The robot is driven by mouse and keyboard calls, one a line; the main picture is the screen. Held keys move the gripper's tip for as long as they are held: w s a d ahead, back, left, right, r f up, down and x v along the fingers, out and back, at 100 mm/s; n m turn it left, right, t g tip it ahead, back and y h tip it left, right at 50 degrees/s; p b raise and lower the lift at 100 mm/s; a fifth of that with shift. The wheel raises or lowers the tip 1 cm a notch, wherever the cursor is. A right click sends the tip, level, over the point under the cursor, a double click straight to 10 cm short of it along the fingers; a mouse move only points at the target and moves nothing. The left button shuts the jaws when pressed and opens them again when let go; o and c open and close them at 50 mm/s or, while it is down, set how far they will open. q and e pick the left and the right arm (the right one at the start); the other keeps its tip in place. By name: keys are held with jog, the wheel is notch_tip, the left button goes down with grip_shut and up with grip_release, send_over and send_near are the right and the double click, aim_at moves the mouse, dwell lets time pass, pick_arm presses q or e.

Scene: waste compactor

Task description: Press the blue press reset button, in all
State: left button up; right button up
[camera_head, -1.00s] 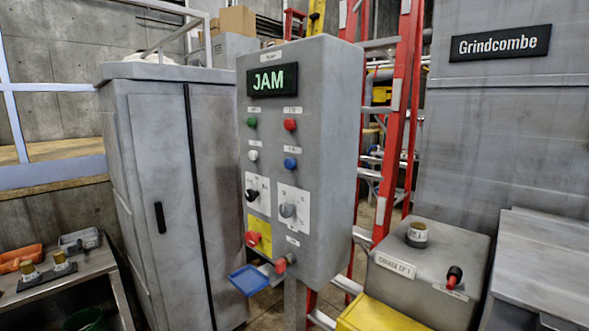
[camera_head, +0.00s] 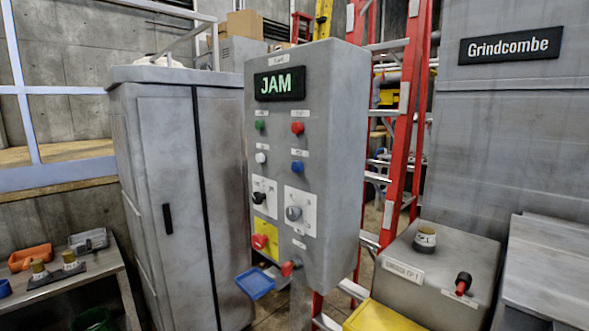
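The blue button (camera_head: 297,167) sits on the front of a grey control box (camera_head: 335,170), in the right column below a red button (camera_head: 297,128). A white button (camera_head: 261,158) is to its left and a green button (camera_head: 260,125) is above that. The small labels are too blurred to read. A display (camera_head: 280,83) at the top of the box reads JAM in green. Neither of my grippers is in the picture, and nothing covers the blue button.
Lower on the box are two rotary switches, a red emergency button (camera_head: 260,241) on yellow, and a blue tray (camera_head: 255,283) jutting out. A grey cabinet (camera_head: 175,200) stands left, a red ladder (camera_head: 405,130) behind. A grey unit (camera_head: 440,270) stands right, a bench (camera_head: 65,275) at left.

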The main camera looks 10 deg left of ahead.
pick_arm(q)
jog(key=c, duration=1.2)
grip_shut()
jog(key=shift+s+d, duration=0.1)
